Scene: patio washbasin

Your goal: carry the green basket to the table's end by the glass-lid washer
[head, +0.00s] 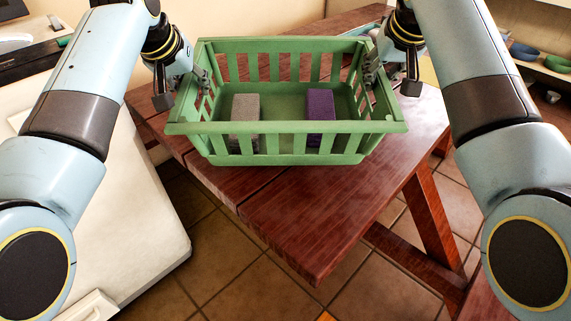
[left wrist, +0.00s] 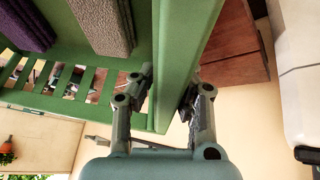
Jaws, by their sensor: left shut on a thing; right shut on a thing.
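The green basket (head: 290,126) has slatted sides and is over the wooden table (head: 300,225); I cannot tell whether it touches the top. A grey block (head: 245,112) and a purple block (head: 320,104) lie inside it. My left gripper (head: 198,78) is shut on the basket's left side. In the left wrist view its fingers (left wrist: 165,95) straddle the green wall (left wrist: 178,60), with the grey block (left wrist: 103,25) and purple block (left wrist: 24,24) beyond. My right gripper (head: 372,70) is shut on the basket's right side. No washer with a glass lid is clearly identifiable.
A white cabinet-like body (head: 95,215) stands left of the table, close to its edge. A shelf with blue and green bowls (head: 540,57) is at the far right. The table's near corner is bare, with tiled floor (head: 240,285) below.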

